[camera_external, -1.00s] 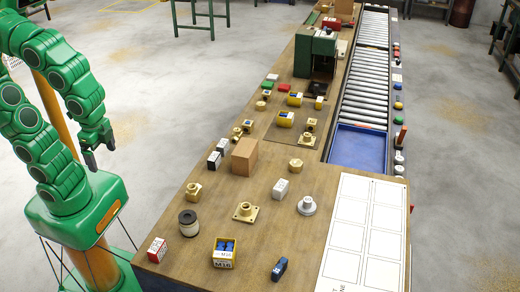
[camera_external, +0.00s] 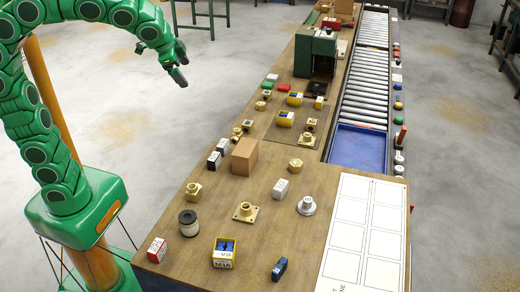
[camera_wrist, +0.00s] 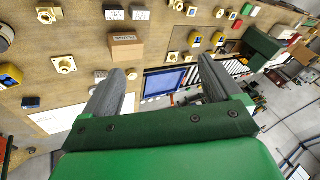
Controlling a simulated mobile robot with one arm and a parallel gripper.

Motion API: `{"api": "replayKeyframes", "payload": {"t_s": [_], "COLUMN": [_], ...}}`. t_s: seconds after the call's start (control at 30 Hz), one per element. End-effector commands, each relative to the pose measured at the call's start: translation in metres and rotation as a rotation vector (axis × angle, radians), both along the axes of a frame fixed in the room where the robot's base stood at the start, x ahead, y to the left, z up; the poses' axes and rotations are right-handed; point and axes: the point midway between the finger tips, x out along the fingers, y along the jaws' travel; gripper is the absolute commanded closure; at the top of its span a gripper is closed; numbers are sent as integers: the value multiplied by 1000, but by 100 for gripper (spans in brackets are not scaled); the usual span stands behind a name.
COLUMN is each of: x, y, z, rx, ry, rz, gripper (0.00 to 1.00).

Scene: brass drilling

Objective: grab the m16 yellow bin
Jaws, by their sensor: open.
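The M16 yellow bin (camera_external: 223,253) stands on the near part of the wooden bench, with blue pieces inside and an M16 label on its front. It also shows at the left edge of the wrist view (camera_wrist: 10,76). My gripper (camera_external: 181,68) is raised in the air left of the bench, well away from the bin. In the wrist view my gripper's two fingers (camera_wrist: 165,80) are spread apart with nothing between them.
A black and white spool (camera_external: 188,223), a flanged brass part (camera_external: 245,211), a red box (camera_external: 157,250) and a blue item (camera_external: 279,269) stand around the bin. A cardboard box (camera_external: 245,155) is farther back. Two other yellow bins (camera_external: 286,119) (camera_external: 295,98) are beyond it.

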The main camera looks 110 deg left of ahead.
Motion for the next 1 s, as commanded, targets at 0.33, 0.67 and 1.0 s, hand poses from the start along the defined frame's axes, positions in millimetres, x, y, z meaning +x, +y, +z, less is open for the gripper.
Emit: {"api": "replayKeyframes", "payload": {"t_s": [0.33,0.67,1.0], "x": [37,96,157], "y": [-12,-64,-144], "z": [-34,-102,-179], "rx": [-151,-469,-888], "ry": [-49,-82,-32], "rz": [43,149,383], "gripper": [8,8,8]}}
